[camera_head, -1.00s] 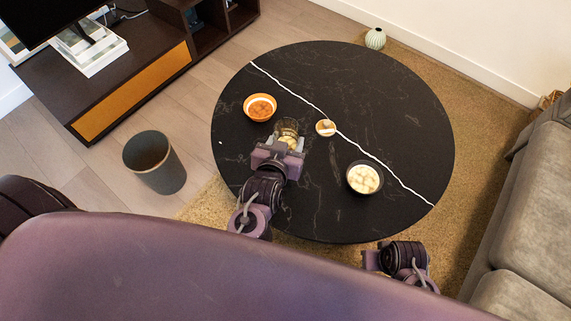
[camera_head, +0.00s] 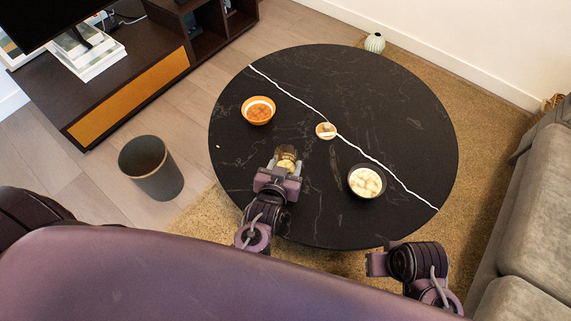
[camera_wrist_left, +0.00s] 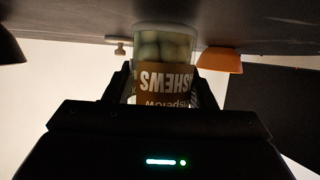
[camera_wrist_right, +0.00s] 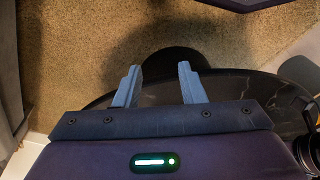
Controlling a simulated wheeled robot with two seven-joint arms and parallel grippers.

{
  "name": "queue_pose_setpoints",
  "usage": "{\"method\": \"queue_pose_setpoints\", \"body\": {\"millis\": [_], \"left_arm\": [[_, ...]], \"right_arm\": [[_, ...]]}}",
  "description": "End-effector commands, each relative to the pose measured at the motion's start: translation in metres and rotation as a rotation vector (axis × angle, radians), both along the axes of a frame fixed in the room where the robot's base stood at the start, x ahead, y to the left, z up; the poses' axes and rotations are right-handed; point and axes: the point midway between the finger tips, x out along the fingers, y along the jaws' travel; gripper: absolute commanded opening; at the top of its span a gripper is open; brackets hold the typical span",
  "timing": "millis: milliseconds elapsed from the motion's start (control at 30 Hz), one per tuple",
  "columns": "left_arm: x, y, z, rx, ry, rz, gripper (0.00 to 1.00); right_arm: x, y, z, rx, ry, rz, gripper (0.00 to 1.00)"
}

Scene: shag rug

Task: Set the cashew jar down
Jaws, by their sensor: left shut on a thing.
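The cashew jar (camera_head: 287,156) is a clear jar with a brown label, over the near left part of the black round table (camera_head: 330,215). My left gripper (camera_head: 284,165) is shut on it from the near side. In the left wrist view the jar (camera_wrist_left: 163,75) sits between the fingers (camera_wrist_left: 163,88), its label upside down because that view is inverted. The jar looks upright, with its base close to the tabletop; I cannot tell whether they touch. My right gripper (camera_wrist_right: 155,88) is open and empty, by the table's near edge.
On the table stand an orange bowl (camera_head: 258,111), a small dish (camera_head: 326,131) and a dark bowl of pale food (camera_head: 366,182). Bare tabletop lies between the jar and the dark bowl. A grey bin (camera_head: 152,168) stands left; a sofa (camera_head: 530,220) is right.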

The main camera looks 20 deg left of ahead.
Motion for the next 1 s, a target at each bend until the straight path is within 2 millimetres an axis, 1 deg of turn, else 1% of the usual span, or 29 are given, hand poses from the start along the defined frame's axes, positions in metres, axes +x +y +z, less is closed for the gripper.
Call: {"method": "queue_pose_setpoints", "body": {"millis": [100, 133, 267, 300, 533, 633, 667, 767, 867, 900, 1000], "left_arm": [[0.001, 0.000, -0.003, 0.000, -0.002, 0.000, 0.16], [0.000, 0.000, -0.004, 0.000, 0.002, 0.000, 0.53], [0.000, 0.000, -0.004, 0.000, 0.001, 0.000, 0.70], [0.000, 0.000, -0.004, 0.000, 0.001, 0.000, 0.72], [0.000, 0.000, -0.003, 0.000, 0.001, 0.000, 0.72], [0.000, 0.000, 0.002, 0.000, 0.000, 0.000, 0.72], [-0.003, 0.000, 0.002, 0.000, 0.002, -0.001, 0.72], [-0.017, -0.001, 0.008, -0.001, 0.004, -0.002, 0.72], [-0.037, -0.002, 0.016, 0.001, 0.006, -0.002, 0.72], [-0.046, -0.002, 0.020, 0.001, 0.005, -0.002, 0.72], [-0.066, -0.003, 0.028, 0.000, 0.006, -0.001, 0.72]], "right_arm": [[0.001, 0.001, 0.002, 0.002, -0.007, 0.002, 0.36], [0.001, 0.001, 0.003, 0.002, -0.008, 0.002, 0.36], [0.001, 0.001, 0.003, 0.002, -0.007, 0.002, 0.36], [0.001, 0.001, 0.003, 0.002, -0.007, 0.002, 0.36], [0.001, 0.001, 0.003, 0.003, -0.007, 0.002, 0.36], [0.001, 0.001, 0.004, 0.002, -0.004, 0.001, 0.36], [0.000, 0.000, 0.004, 0.001, -0.002, 0.001, 0.36], [-0.003, -0.002, 0.007, -0.005, 0.014, -0.004, 0.36], [-0.004, -0.009, 0.008, -0.024, 0.052, -0.020, 0.36], [-0.003, -0.010, -0.002, -0.026, 0.054, -0.024, 0.36], [-0.001, -0.011, -0.016, -0.028, 0.057, -0.031, 0.36]]}}
